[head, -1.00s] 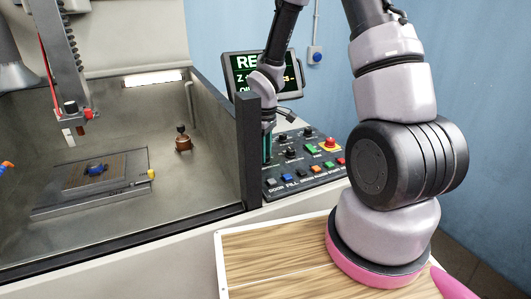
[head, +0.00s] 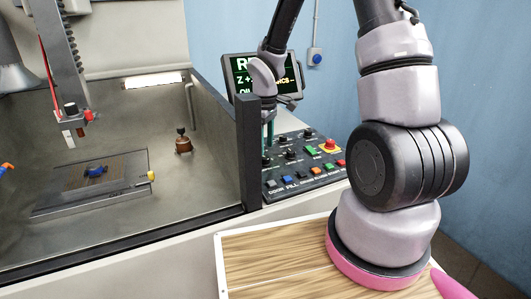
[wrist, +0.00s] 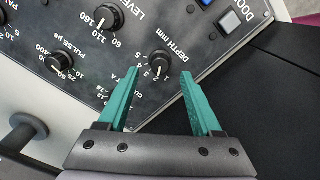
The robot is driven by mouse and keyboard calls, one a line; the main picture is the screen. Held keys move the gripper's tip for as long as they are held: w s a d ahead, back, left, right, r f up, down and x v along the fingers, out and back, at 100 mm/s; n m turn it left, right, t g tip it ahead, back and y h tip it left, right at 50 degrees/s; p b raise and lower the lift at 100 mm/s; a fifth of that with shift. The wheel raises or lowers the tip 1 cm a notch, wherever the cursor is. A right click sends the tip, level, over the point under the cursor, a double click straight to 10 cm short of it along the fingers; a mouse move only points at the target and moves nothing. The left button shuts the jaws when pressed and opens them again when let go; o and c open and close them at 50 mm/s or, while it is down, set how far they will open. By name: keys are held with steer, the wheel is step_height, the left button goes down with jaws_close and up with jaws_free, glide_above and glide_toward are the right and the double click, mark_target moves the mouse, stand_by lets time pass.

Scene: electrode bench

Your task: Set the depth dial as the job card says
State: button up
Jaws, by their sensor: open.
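The depth dial (wrist: 159,62), a black round knob labelled DEPTH MM, sits near a corner of the dark control panel in the wrist view. Small numbers ring it, and a pale pointer mark shows on its lower side; its exact setting is too small to read. My gripper (wrist: 160,73) is open and empty, with one teal finger on each side of the dial in the picture. I cannot tell its height above the knob. In the head view my gripper (head: 268,132) points down over the panel's left side. No job card is readable.
The control panel (head: 316,178) carries other knobs, coloured buttons and a red stop button (head: 330,145). A pulse knob (wrist: 59,61) and a level knob (wrist: 109,17) are nearby. The tank wall (head: 248,150) stands close left. A screen (head: 243,72) is partly hidden by my arm.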

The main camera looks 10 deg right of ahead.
mark_target(265, 157)
step_height(265, 157, up, 7)
stand_by(0.3)
